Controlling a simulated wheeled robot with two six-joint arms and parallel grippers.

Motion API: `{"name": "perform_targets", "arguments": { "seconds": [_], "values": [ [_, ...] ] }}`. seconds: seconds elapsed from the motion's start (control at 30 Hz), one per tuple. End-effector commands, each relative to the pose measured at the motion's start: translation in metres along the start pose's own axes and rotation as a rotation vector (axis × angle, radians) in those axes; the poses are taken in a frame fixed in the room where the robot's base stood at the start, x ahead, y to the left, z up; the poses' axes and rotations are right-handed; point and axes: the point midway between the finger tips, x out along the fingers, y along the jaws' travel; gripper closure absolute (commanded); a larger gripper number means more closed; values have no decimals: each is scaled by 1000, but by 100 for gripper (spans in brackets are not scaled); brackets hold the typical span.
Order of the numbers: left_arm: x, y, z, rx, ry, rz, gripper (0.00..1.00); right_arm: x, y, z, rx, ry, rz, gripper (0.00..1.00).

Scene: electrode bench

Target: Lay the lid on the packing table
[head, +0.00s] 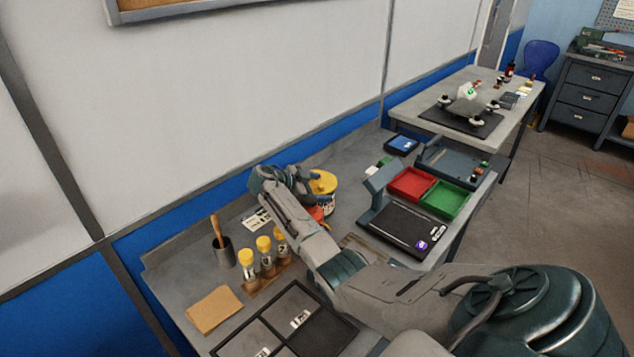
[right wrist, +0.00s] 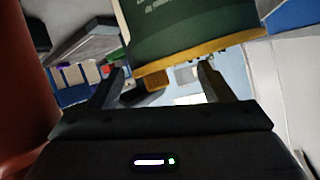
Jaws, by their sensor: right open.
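A jar with a yellow lid (head: 323,182) stands on the grey bench, partly hidden behind my right arm. In the right wrist view the jar's dark green body (right wrist: 190,28) hangs upside down in the picture, with the yellow lid's edge (right wrist: 195,60) below it. My right gripper (head: 308,178) is at the jar's left side in the head view. Its two fingers (right wrist: 158,83) are spread, with the lid edge ahead of and between them; I cannot tell whether they touch it. My left gripper is out of view. Which surface is the packing table is not marked.
Yellow-capped vials (head: 264,245) stand in a rack near a dark cup (head: 223,252). A black divided tray (head: 285,325) lies in front. Red (head: 411,184) and green (head: 445,199) bins and a black scale-like device (head: 408,228) sit to the right. A farther table (head: 435,118) holds a dark mat.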

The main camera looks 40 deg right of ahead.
Motion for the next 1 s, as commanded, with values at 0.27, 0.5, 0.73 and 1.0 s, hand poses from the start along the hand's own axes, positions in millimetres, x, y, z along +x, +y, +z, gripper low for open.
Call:
{"name": "perform_targets", "arguments": {
  "seconds": [0.27,0.5,0.73,1.0],
  "values": [
    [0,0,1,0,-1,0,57,0,0,0,-1,-1,0,72],
    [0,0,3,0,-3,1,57,0,1,1,-3,-1,1,89],
    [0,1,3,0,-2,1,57,0,1,2,-3,-2,1,89],
    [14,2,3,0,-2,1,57,-15,-9,-26,5,-2,-2,89]
  ]
}}
